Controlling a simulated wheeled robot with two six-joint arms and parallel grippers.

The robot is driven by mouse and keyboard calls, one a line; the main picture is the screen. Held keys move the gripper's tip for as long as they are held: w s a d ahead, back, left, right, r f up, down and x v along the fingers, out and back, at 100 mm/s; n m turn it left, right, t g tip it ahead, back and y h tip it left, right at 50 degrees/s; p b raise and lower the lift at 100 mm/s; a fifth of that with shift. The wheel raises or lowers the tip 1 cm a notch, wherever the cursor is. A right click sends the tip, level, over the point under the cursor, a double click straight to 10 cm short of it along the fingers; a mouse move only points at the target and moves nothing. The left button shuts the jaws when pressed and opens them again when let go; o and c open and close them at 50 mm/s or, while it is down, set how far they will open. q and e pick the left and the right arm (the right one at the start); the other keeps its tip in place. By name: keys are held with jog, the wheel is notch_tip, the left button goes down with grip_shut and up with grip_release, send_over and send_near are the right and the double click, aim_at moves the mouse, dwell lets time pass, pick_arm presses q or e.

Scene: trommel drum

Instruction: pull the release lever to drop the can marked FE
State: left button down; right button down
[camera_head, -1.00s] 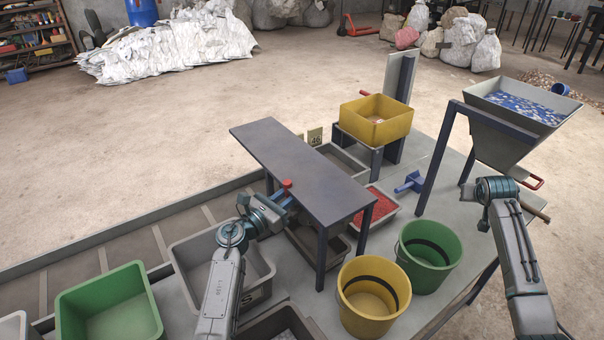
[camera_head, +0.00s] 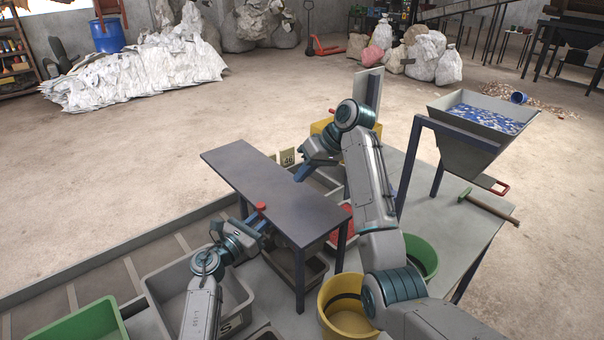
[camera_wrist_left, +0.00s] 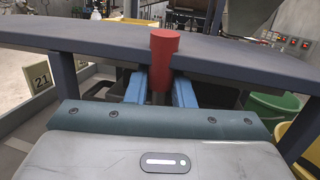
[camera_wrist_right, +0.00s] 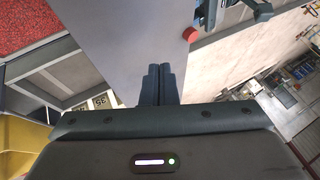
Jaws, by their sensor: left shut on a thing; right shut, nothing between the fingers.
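A red knob (camera_head: 261,206) on a short post stands at the near long edge of a dark raised bench (camera_head: 270,185). It looks like a lever handle. My left gripper (camera_head: 255,216) is shut on it; in the left wrist view the red knob (camera_wrist_left: 163,60) stands between the blue fingers. My right gripper (camera_head: 301,174) is shut and empty by the bench's far long edge. In the right wrist view its fingers (camera_wrist_right: 159,75) are together beside the bench top. I see no can that I can read as FE.
A number plate (camera_head: 287,157) stands behind the bench. My right arm covers part of the yellow tray (camera_head: 321,127) and the yellow bucket (camera_head: 340,318). A grey bin (camera_head: 160,285) stands at lower left.

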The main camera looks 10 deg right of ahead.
aim_at(270, 208)
jog(key=x, duration=0.6)
jog(key=shift+a, duration=0.1)
jog(key=a, duration=0.2)
jog(key=s+a+f, duration=0.1)
jog(key=shift+s+a, duration=0.25)
jog(key=shift+a, duration=0.2)
jog(key=shift+s+a, duration=0.25)
jog(key=shift+a, duration=0.25)
jog(key=shift+s+a, duration=0.25)
jog(key=shift+a, duration=0.25)
pick_arm(q)
jog(key=c, duration=1.4)
grip_release()
jog(key=shift+c, duration=0.2)
jog(key=shift+o, duration=0.8)
pick_arm(e)
jog(key=shift+w+d+f, duration=0.1)
jog(key=shift+d, duration=0.1)
